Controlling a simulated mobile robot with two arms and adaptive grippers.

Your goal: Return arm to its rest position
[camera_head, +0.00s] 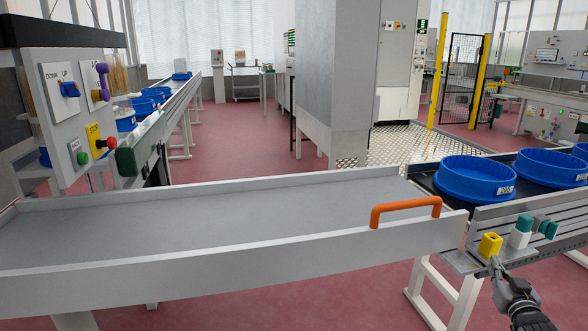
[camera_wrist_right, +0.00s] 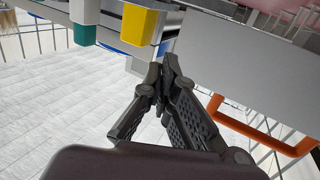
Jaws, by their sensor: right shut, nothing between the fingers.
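My right gripper (camera_head: 495,264) is at the lower right of the head view, just in front of and below a yellow block (camera_head: 490,245) on the conveyor's side. In the right wrist view its fingers (camera_wrist_right: 164,70) meet at the tips with nothing between them. The yellow block (camera_wrist_right: 138,25) shows just beyond the fingertips; whether they touch it I cannot tell. My left gripper is not in view.
A grey tray-like chute (camera_head: 230,215) with an orange handle (camera_head: 405,208) spans the front. Blue round tubs (camera_head: 474,180) stand on the right conveyor. A green-and-white block (camera_head: 522,232) sits beside the yellow one. A control panel (camera_head: 75,115) stands at left.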

